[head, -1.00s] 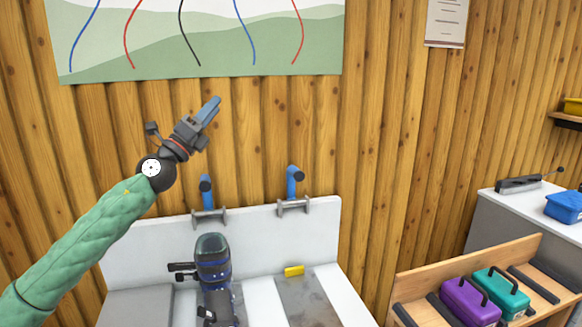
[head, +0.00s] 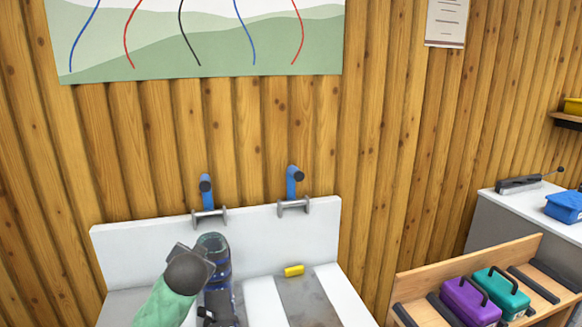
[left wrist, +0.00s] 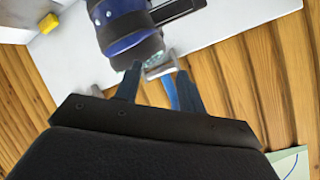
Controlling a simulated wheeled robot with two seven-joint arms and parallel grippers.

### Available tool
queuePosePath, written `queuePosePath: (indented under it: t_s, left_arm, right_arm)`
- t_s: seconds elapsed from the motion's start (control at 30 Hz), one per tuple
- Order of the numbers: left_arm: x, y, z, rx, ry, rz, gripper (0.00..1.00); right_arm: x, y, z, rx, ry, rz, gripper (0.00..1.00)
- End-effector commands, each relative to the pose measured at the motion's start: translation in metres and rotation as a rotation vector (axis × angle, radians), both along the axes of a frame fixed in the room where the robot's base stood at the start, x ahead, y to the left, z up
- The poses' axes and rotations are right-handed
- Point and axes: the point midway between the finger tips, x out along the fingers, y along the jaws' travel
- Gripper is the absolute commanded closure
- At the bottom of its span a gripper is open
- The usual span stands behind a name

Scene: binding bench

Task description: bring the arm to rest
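My left arm, in its green sleeve, comes in from the lower left of the head view. Its dark wrist is in front of the boot-like object, and the fingers are hidden there. In the left wrist view my left gripper (left wrist: 158,76) has its two blue-grey fingers apart, with nothing held between them. The dark blue boot-like object (head: 215,247) stands on the white bench (head: 262,300). It also shows just beyond the fingertips in the left wrist view (left wrist: 128,28); I cannot tell whether they touch it. My right gripper is not in view.
Two blue-handled clamps (head: 206,193) (head: 293,185) sit on the bench's upright back panel (head: 130,250). A yellow block (head: 293,271) lies on the bench. A wooden rack (head: 430,277) with purple (head: 470,303) and teal (head: 503,293) cases stands at right.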

Motion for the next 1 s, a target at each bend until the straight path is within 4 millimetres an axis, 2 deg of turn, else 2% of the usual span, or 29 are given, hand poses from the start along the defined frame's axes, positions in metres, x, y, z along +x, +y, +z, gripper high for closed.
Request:
queuePosePath:
  t_s: [0.03, 0.1, 0.3, 0.5, 0.67, 0.87, 1.0]
  left_arm:
    - [-0.015, -0.008, -0.026, -0.039, 0.061, -0.007, 0.60]
    - [-0.033, -0.016, -0.057, -0.087, 0.134, -0.014, 0.60]
    - [-0.087, -0.040, -0.131, -0.210, 0.293, -0.041, 0.60]
    - [-0.144, -0.059, -0.194, -0.313, 0.414, -0.044, 0.60]
    - [-0.192, -0.068, -0.241, -0.372, 0.505, -0.019, 0.60]
    - [-0.259, -0.078, -0.296, -0.432, 0.626, 0.025, 0.60]
    - [-0.310, -0.085, -0.334, -0.467, 0.717, 0.057, 0.60]
  right_arm:
    - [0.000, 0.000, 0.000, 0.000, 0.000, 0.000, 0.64]
    - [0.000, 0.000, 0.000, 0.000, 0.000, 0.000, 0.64]
    - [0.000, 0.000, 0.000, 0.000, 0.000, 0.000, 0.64]
    - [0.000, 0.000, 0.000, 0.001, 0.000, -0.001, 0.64]
    - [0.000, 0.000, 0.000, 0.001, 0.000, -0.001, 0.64]
    - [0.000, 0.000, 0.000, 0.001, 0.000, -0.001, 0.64]
    - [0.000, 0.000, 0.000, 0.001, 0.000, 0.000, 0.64]
